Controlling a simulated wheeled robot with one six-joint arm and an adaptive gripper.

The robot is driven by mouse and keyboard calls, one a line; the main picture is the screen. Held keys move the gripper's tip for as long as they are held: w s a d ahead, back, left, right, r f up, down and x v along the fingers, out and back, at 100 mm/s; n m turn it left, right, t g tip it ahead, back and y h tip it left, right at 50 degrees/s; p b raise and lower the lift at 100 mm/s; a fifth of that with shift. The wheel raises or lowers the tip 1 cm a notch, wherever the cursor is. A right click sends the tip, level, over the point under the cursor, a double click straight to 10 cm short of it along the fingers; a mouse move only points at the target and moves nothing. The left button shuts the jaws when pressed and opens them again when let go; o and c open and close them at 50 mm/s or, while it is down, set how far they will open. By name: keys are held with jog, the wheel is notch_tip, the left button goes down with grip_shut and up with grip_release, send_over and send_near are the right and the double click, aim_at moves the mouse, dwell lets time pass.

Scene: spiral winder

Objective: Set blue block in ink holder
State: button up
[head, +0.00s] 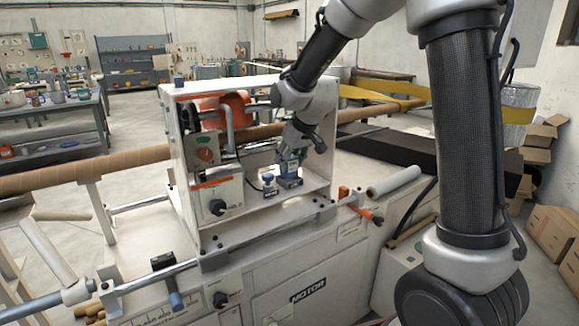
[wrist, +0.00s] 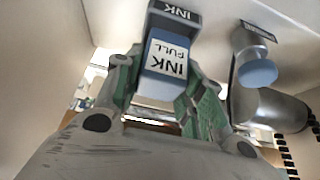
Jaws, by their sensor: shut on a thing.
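The blue block (wrist: 156,84) carries a white label reading "INK FULL" and is held between my gripper's green-padded fingers in the wrist view. In the head view the block (head: 287,167) shows below my gripper (head: 288,153), inside the open white machine housing. The ink holder (wrist: 181,13), dark blue-grey with an "INK" label, is right at the block's far end in the wrist view. In the head view the holder (head: 290,183) is directly under the block. I cannot tell how far the block sits inside it.
A small part with a blue round end (wrist: 258,73) is beside the holder; it also shows in the head view (head: 268,179). The housing's side wall (head: 323,150) stands close right of my gripper. A long brown tube (head: 100,168) crosses behind the control box (head: 216,190).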

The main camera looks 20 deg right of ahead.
jog(key=shift+f, duration=1.1)
jog(key=shift+f, duration=0.2)
jog(key=o, duration=1)
jog(key=shift+o, duration=0.2)
